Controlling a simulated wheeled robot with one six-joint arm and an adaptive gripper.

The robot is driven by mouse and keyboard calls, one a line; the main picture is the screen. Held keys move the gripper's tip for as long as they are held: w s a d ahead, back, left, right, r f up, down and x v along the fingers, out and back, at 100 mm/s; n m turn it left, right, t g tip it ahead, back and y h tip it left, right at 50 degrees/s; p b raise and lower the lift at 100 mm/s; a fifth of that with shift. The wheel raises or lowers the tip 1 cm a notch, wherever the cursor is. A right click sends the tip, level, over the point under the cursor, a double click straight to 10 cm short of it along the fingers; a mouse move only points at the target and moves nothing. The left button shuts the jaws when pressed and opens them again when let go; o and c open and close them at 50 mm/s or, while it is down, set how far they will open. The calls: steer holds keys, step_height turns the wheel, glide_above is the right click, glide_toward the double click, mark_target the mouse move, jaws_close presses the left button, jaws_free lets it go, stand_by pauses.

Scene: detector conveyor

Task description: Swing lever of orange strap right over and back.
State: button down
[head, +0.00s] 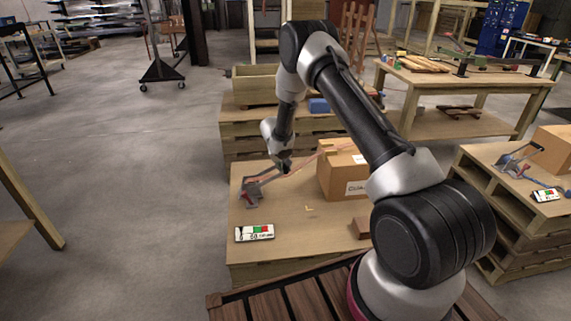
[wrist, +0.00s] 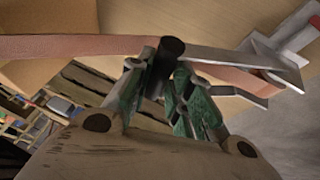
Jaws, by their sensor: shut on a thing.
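The grey metal tensioner of the orange strap (head: 250,193) stands at the left end of the near work table. Its lever (wrist: 232,57) is a flat metal bar ending in a dark round grip (wrist: 172,47). My gripper (head: 284,168) is above the tensioner and shut on that grip, which shows between the green fingers in the wrist view (wrist: 160,75). The strap (wrist: 70,48) runs across the top of the wrist view, behind the grip. In the head view my gripper hides part of the lever, so its exact angle is hard to tell.
A cardboard box (head: 342,176) stands right of the tensioner. A label card with green and red patches (head: 254,233) lies in front. A second tensioner (head: 513,163) with a blue strap and its own card (head: 546,196) sits on a pallet stack at right.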

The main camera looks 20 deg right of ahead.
steer(key=shift+s+d+f, duration=0.2)
steer(key=shift+d+f, duration=0.15)
steer(key=shift+f, duration=0.2)
steer(key=c, duration=1.4)
jaws_free()
steer(key=shift+w+f, duration=0.1)
steer(key=shift+f, duration=0.1)
steer(key=shift+c, duration=0.2)
steer(key=shift+o, duration=0.6)
steer(key=shift+w+d+f, duration=0.15)
steer(key=shift+w+f, duration=0.05)
steer(key=shift+r, duration=0.1)
steer(key=v, duration=1.2)
steer(key=shift+a, duration=0.25)
